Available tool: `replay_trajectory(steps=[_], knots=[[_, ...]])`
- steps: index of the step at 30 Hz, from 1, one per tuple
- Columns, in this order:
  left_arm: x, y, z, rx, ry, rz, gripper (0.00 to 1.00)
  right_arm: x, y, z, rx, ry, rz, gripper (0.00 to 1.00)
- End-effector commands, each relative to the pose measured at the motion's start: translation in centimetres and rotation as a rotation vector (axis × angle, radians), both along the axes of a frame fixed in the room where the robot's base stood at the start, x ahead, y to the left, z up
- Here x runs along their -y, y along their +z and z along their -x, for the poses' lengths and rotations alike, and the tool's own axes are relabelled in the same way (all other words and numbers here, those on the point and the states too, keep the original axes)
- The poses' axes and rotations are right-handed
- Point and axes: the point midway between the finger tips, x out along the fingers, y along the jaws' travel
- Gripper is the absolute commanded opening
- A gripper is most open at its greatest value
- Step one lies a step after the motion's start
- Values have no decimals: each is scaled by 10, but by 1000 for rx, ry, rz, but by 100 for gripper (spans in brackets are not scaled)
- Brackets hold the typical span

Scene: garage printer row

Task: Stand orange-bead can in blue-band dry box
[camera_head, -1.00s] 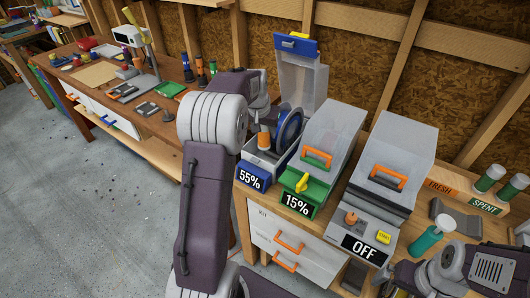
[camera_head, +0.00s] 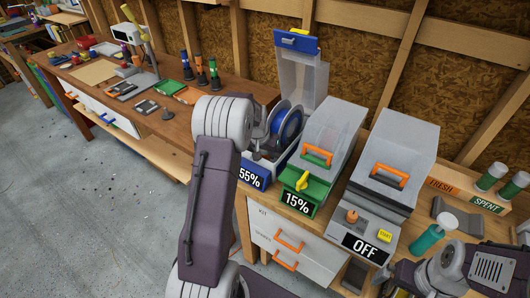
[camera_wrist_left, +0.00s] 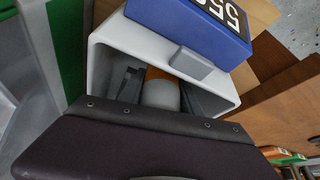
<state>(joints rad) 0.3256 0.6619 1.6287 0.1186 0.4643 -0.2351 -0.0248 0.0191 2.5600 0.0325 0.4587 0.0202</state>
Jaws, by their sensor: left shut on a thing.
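The blue-band dry box (camera_head: 252,174), marked 55%, stands at the left end of the printer bench with its lid (camera_head: 298,75) raised. Its blue band also shows in the left wrist view (camera_wrist_left: 190,20). My left gripper (camera_wrist_left: 160,95) reaches into the box and is shut on the orange-bead can (camera_wrist_left: 160,92), which shows a grey rounded end and some orange. The can's base is hidden, so I cannot tell whether it touches the floor of the box. In the head view my arm hides the can. My right gripper is not in view; only part of that arm shows.
A blue spool (camera_head: 288,125) sits in the box behind the can's place. The green 15% box (camera_head: 322,140) stands close on the right, lid down, then the OFF box (camera_head: 395,160).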

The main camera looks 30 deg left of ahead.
Motion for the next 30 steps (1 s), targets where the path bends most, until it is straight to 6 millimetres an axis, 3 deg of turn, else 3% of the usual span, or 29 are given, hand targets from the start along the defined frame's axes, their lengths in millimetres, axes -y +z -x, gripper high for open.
replay_trajectory(steps=[7,8,10,22,30], knots=[[0,-3,0,1,0,0,0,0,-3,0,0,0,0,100],[0,-3,0,0,0,0,46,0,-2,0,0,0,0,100],[0,-2,0,0,0,0,62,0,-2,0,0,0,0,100],[0,7,1,3,-1,-1,62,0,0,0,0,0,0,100],[4,60,23,5,-1,-2,62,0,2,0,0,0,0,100]])
